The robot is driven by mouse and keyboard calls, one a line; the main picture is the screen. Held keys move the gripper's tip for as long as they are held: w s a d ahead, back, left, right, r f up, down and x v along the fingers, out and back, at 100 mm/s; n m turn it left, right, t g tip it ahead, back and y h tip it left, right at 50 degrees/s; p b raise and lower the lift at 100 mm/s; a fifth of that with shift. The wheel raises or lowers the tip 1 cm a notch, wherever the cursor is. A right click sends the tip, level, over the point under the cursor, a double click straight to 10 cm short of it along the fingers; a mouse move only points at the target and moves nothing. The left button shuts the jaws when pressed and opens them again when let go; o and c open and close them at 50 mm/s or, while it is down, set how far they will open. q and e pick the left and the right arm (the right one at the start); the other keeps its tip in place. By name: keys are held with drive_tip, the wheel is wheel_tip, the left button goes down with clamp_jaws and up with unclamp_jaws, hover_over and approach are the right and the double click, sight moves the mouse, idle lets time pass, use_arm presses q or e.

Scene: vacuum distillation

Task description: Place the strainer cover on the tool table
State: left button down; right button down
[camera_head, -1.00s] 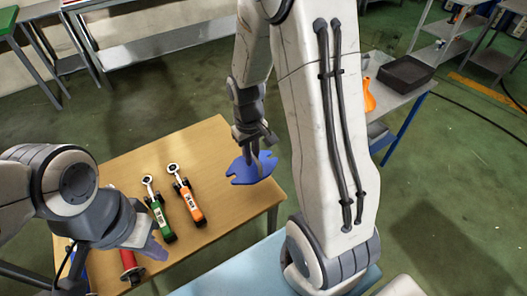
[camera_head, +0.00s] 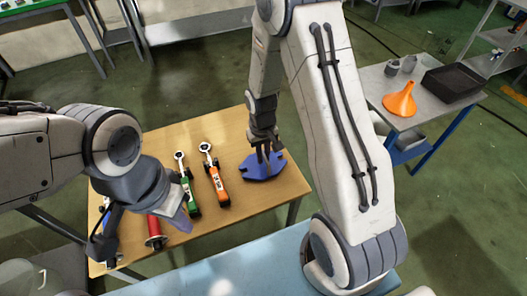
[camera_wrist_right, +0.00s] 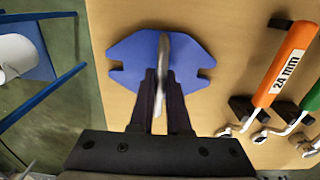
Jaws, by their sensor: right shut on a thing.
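The strainer cover (camera_head: 256,171) is a flat blue plate with notched edges and an upright fin. It is over the right part of the wooden tool table (camera_head: 232,235), flat and resting on or just above the top; I cannot tell which. My right gripper (camera_head: 266,156) points down and is shut on the fin. The right wrist view shows the fin (camera_wrist_right: 163,50) between the fingers and the blue plate (camera_wrist_right: 130,55) over bare wood. My left gripper (camera_head: 182,212) hangs over the table's left part, its fingers partly hidden.
Green (camera_head: 189,194) and orange (camera_head: 217,187) ratchet wrenches lie left of the cover. A red-handled tool (camera_head: 154,232) lies near the left gripper. A light-blue table (camera_head: 262,265) is in front. A metal side table at right holds an orange funnel (camera_head: 400,101) and black tray (camera_head: 450,82).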

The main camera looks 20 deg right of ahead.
drive_tip(key=shift+f, duration=0.1)
drive_tip(key=c, duration=0.9)
unclamp_jaws()
wheel_tip(320, 180, up, 12)
drive_tip(key=s+a+r+n, duration=0.4)
drive_tip(key=s+a+r, duration=0.2)
drive_tip(key=s+a, duration=0.45)
drive_tip(key=s+a+n, duration=0.1)
drive_tip(key=s, duration=0.3)
drive_tip(key=s+a+r+n, duration=0.1)
drive_tip(key=s, duration=0.3)
drive_tip(key=s+a+r+n+y, duration=0.1)
drive_tip(key=s, duration=0.3)
drive_tip(key=shift+a+r, duration=0.2)
drive_tip(key=shift+a, duration=0.1)
drive_tip(key=shift+w, duration=0.1)
